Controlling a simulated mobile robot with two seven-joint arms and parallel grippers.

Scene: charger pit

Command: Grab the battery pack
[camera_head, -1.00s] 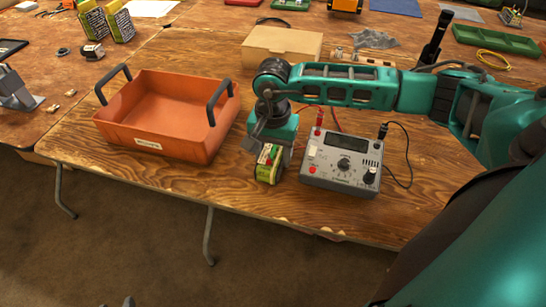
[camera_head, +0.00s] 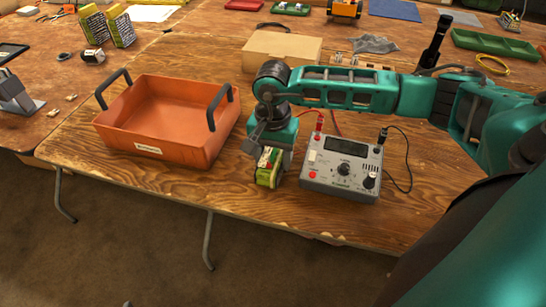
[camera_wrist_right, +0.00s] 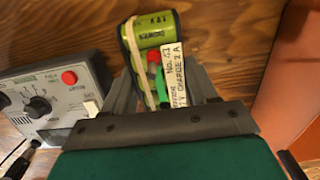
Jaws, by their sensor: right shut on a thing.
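The battery pack (camera_head: 268,168) is a small green block with a white label, near the front edge of the wooden table. In the right wrist view the battery pack (camera_wrist_right: 150,40) shows its green wrapped cells, a red and a green part and a handwritten white label. My right gripper (camera_head: 264,160) points down over it. In the wrist view the grey fingers of my right gripper (camera_wrist_right: 165,85) are closed on both sides of the pack. I cannot tell whether its underside touches the table. My left gripper is not clearly visible.
A grey meter (camera_head: 343,168) with knobs and leads stands close to the right of the pack. An orange tray (camera_head: 150,150) with dark handles stands to the left. A cardboard box (camera_head: 282,46) lies behind. Bare wood lies between tray and pack.

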